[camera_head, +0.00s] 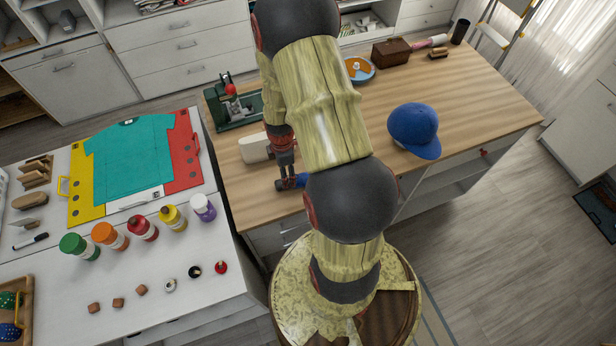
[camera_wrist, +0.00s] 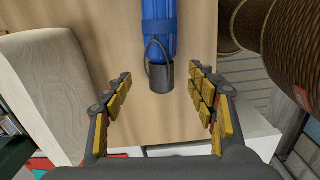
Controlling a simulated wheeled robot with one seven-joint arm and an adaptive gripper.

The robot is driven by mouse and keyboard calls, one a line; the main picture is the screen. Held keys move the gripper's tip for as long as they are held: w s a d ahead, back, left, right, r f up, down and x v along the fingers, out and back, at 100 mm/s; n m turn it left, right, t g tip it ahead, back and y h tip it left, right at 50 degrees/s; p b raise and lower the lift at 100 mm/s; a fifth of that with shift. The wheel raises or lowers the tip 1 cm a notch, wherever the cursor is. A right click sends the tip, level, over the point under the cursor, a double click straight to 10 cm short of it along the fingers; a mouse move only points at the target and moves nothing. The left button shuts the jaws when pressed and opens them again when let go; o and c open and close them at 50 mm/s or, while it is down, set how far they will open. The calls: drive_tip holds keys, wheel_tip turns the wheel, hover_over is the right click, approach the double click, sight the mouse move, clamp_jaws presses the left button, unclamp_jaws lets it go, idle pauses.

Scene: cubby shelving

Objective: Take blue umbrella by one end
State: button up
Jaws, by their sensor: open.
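The blue umbrella (camera_wrist: 173,25) lies on the wooden worktop, with its dark handle end (camera_wrist: 161,78) and a wrist loop pointing toward me in the wrist view. In the head view a short part of the umbrella (camera_head: 300,180) shows below my gripper; the rest is hidden behind my arm. My gripper (camera_wrist: 160,73) is open, with its yellow-padded fingers on either side of the dark handle end. Gaps show between the handle and both fingers. In the head view my gripper (camera_head: 287,172) points down over the handle end near the worktop's front edge.
A pale rounded block (camera_head: 255,149) stands close to the left of the umbrella. A green machine (camera_head: 234,105) is behind it. A blue cap (camera_head: 414,130) lies to the right. A white table (camera_head: 150,285) with several bottles adjoins at left. The worktop right of the cap is clear.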

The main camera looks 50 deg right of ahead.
drive_tip(key=f, duration=0.5)
drive_tip(key=shift+s+d+f, duration=0.1)
drive_tip(key=shift+s+f, duration=0.1)
drive_tip(key=shift+f, duration=0.2)
drive_tip(key=shift+c, duration=1.2)
clamp_jaws()
